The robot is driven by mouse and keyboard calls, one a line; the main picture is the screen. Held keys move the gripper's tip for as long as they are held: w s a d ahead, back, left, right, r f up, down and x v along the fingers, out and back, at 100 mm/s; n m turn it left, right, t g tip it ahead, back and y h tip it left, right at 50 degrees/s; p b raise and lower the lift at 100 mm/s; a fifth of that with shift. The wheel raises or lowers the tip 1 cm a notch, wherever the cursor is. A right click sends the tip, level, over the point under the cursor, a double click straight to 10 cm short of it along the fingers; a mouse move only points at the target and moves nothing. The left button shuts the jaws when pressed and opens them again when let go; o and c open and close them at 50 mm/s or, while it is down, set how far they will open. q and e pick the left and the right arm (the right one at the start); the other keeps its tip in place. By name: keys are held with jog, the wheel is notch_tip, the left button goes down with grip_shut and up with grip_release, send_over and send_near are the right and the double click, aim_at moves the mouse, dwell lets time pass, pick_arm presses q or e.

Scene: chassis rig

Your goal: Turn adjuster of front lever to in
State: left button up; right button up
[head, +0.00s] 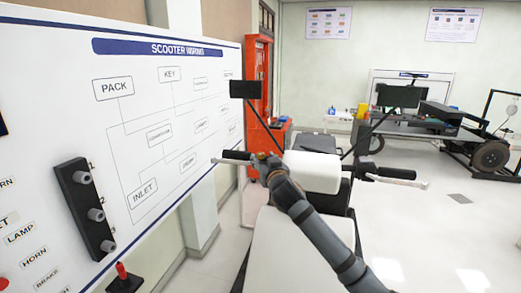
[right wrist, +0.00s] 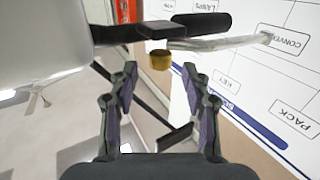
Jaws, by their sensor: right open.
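A scooter's handlebar has a black grip (head: 236,155) with a silver lever (head: 228,162) on the left side. My right gripper (head: 262,160) reaches in beside the inner end of this grip. In the right wrist view, a brass-coloured knob (right wrist: 160,60), apparently the adjuster, sits at the inner end of the silver lever (right wrist: 222,42). My right gripper (right wrist: 160,72) is open. The knob lies just beyond and between its fingertips, with no visible contact. The knob's setting cannot be read. My left gripper is not in view.
The other handlebar end with its lever (head: 405,183) is to the right. Two mirrors, one at left (head: 245,89) and one at right (head: 400,96), rise above the bars. A white board (head: 75,120) with labels and a black switch panel (head: 86,208) stands close on the left.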

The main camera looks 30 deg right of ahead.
aim_at(261, 156)
jog(key=p+x, duration=0.1)
jog(key=x, duration=0.3)
jog(key=shift+w, duration=0.1)
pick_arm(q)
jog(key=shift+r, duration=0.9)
pick_arm(e)
grip_shut()
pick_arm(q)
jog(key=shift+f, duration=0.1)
pick_arm(e)
jog(key=shift+f, duration=0.1)
